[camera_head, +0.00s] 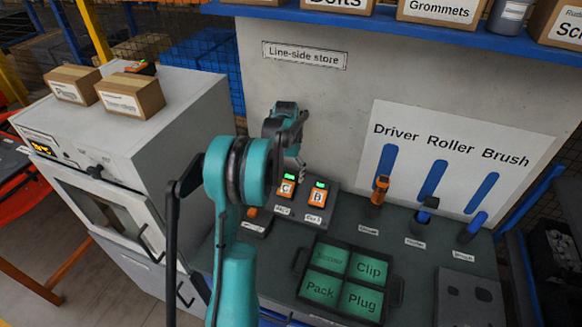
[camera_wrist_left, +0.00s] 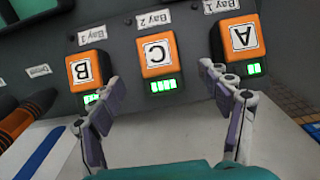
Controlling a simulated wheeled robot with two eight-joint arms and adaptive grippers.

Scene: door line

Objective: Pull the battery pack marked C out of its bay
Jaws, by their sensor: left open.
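The orange battery pack marked C (camera_head: 287,188) sits in the charger bank, in the bay labelled Bay 2; it also shows in the left wrist view (camera_wrist_left: 157,55) with green lights lit. Pack B (camera_head: 316,197) sits beside it in Bay 3 and also shows in the left wrist view (camera_wrist_left: 87,69). Pack A (camera_wrist_left: 240,37) is on the other side, in Bay 1. My left gripper (camera_head: 299,165) is just above the bank. In the left wrist view its open fingers (camera_wrist_left: 152,98) are spread, empty, with pack C beyond the gap between them. My right gripper is not in view.
A green-lined tray (camera_head: 301,256) with labelled compartments, including Pack, Clip and Plug, lies in front of the bank. An orange-handled driver (camera_head: 380,190), a roller (camera_head: 427,210) and a brush (camera_head: 472,225) stand to the right. A grey cabinet (camera_head: 150,110) stands left.

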